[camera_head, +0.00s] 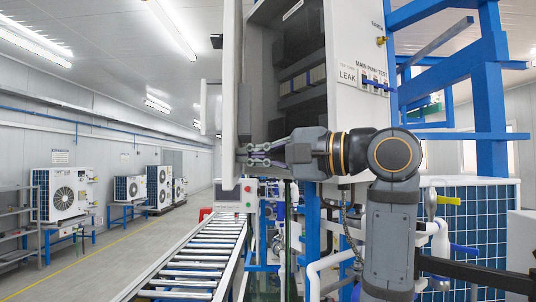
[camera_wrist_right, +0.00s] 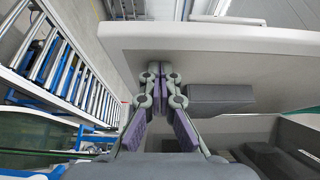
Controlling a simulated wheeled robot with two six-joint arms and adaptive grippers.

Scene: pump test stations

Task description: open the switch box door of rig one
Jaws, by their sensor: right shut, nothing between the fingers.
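The switch box (camera_head: 352,95) of the rig is a tall white cabinet with a dark interior, labelled "LEAK" and "MAIN PUMP TEST" on its side. Its door (camera_head: 231,95) stands swung open on the left, seen nearly edge-on. My right gripper (camera_head: 243,155) reaches in from the right across the box's lower front, fingers pointing left at the door's inner side. In the right wrist view the gripper (camera_wrist_right: 160,72) is shut with nothing between the fingers. Its tips are at the pale door panel (camera_wrist_right: 240,38); I cannot tell whether they touch. My left gripper is not in view.
A roller conveyor (camera_head: 195,262) runs along the floor left of the rig. Blue frame posts (camera_head: 490,110) and pipes crowd the right side. White outdoor units (camera_head: 62,195) stand along the far left wall. The aisle (camera_head: 90,275) is clear.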

